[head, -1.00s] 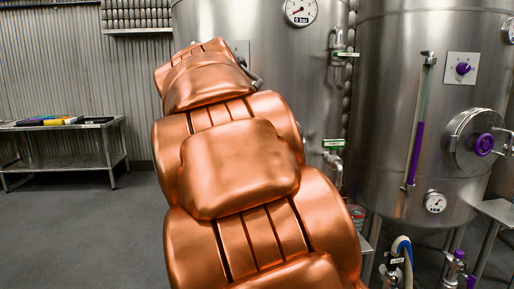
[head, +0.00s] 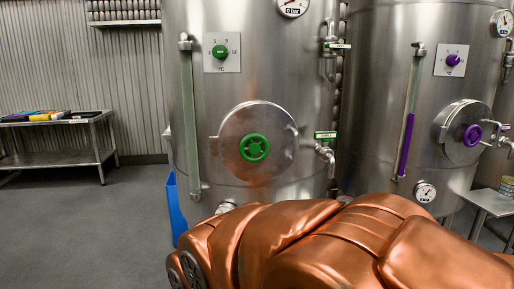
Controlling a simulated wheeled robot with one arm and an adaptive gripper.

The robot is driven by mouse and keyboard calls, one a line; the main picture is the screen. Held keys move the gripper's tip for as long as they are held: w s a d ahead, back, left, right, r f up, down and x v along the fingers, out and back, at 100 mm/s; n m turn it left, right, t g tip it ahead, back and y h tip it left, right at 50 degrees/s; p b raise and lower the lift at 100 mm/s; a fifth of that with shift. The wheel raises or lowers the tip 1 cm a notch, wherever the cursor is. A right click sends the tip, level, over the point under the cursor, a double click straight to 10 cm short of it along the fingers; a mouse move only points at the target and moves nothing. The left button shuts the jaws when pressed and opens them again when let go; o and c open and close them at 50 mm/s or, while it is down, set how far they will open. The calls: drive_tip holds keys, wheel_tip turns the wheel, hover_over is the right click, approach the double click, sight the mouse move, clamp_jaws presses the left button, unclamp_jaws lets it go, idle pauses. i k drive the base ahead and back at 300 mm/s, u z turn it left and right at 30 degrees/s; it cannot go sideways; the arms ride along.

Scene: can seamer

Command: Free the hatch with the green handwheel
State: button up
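The hatch (head: 236,128) is a round steel door low on the front of the left tank. The green handwheel (head: 254,147) sits on the hatch and is in clear view. The hatch looks closed against the tank. My copper-coloured arm lies across the lower right of the head view, below the hatch and apart from it. My gripper cannot be made out in this view.
A second tank (head: 375,75) at right carries a purple handwheel (head: 472,135) on its own hatch. A green dial (head: 220,52) sits above the green handwheel. A blue object (head: 176,210) stands at the tank's left. A steel table (head: 62,158) is far left, with open floor before it.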

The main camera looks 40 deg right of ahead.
sight(255, 148)
drive_tip(key=z, duration=1.2)
drive_tip(key=k, duration=0.35)
drive_tip(key=u, duration=0.8)
